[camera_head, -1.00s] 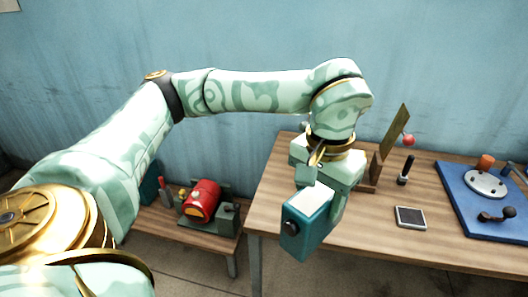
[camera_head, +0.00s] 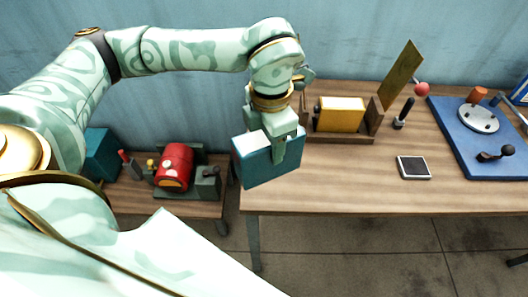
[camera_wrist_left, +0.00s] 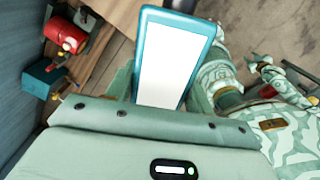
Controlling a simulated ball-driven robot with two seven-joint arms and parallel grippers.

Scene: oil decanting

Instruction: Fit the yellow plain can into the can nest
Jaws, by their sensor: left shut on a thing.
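The yellow can (camera_head: 341,115), with a pale top, sits upright in the wooden nest (camera_head: 374,122) at the back of the table, between its low walls. Whether it is fully seated cannot be told. My left gripper (camera_head: 281,150) is shut on a teal can (camera_head: 258,163) with a white face, to the left of the nest at the table's left edge. The teal can also shows in the left wrist view (camera_wrist_left: 174,62), between the fingers. My right gripper is not in view.
A black-handled tool (camera_head: 403,113), a dark flat pad (camera_head: 413,167) and a blue plate (camera_head: 465,150) with fittings lie to the right. A red drum (camera_head: 174,167) and another teal box (camera_head: 102,155) are on the low bench. The table's front middle is clear.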

